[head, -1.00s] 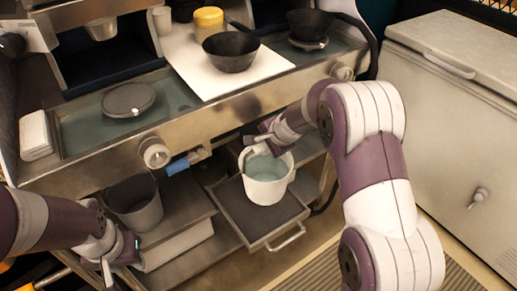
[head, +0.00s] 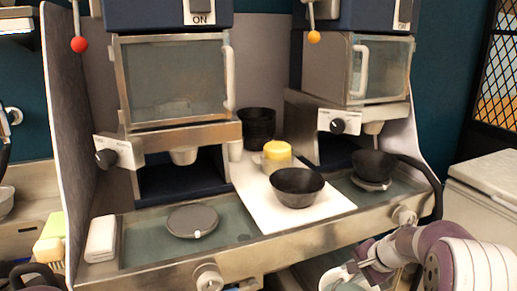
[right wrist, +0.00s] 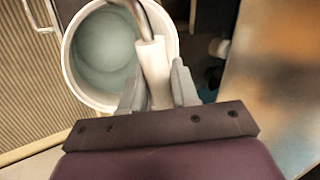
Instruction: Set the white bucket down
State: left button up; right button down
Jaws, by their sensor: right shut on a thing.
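The white bucket (right wrist: 100,50) shows in the right wrist view from above, with pale greenish contents or inside. Its metal handle arches over it and carries a white grip (right wrist: 152,72). The fingers of my right gripper (right wrist: 158,88) are closed on this grip, at the near side of the rim. In the head view my right gripper (head: 364,266) and part of the bucket (head: 338,278) show at the bottom edge, below the counter front. The bucket's base is hidden, so I cannot tell what it rests on.
The steel counter (head: 290,242) lies above and behind the bucket. It holds a white board (head: 250,190) with a black bowl (head: 297,187). A white chest (head: 487,185) stands at right. A ridged mat (right wrist: 30,95) shows beside the bucket.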

jog(key=s+a+f+n+g+y, duration=0.3)
jog(key=s+a+f+n+g, duration=0.15)
jog(key=a+n, duration=0.3)
jog(key=s+r+n+g+p, duration=0.1)
jog(key=s+n+p, duration=0.3)
jog(key=p, duration=1)
jog(key=shift+s+r+p, duration=0.4)
jog(key=shift+s+r, duration=0.25)
jog(key=shift+s, duration=0.25)
jog(key=shift+d, duration=0.1)
